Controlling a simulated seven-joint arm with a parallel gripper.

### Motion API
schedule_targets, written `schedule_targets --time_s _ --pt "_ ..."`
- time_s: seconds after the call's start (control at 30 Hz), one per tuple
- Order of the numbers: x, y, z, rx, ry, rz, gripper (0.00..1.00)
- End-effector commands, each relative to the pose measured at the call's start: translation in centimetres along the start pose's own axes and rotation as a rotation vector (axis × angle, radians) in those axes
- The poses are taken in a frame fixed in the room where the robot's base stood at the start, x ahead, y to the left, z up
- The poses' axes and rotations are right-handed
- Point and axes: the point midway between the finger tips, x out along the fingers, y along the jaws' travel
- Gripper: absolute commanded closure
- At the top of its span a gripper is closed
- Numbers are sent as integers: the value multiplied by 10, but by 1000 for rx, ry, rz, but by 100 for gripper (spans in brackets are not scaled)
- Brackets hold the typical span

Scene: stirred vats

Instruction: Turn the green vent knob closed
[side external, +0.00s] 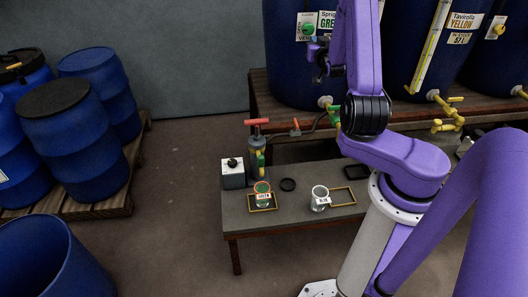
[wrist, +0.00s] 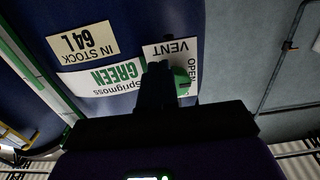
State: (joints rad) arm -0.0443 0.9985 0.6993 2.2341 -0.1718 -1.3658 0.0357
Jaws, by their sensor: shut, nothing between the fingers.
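The green vent knob (side external: 308,29) sits on a white VENT plate (side external: 301,20) high on the blue Sprigmoss GREEN vat (side external: 284,62). In the wrist view the green knob (wrist: 184,80) shows beside the word OPEN, with the labels upside down. My gripper (side external: 314,44) is at the vat front, just below the knob in the side view. In the wrist view its dark fingers (wrist: 157,75) are together and empty. They cover the knob's left side and part of the plate. I cannot tell whether they touch the knob.
A low bench (side external: 290,215) below holds a hand pump (side external: 257,150), a grey box (side external: 233,174), a labelled jar (side external: 262,193) and a glass beaker (side external: 320,197). More blue vats with yellow taps (side external: 447,100) stand right. Blue drums (side external: 65,140) stand left.

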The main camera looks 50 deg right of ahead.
Motion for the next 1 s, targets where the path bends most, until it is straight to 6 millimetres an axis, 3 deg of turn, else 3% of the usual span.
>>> schedule_targets --time_s 0.23,1.0 --pt "12 0 0 -1 -1 -1 100" --pt "12 -2 -2 -2 -4 -1 100"
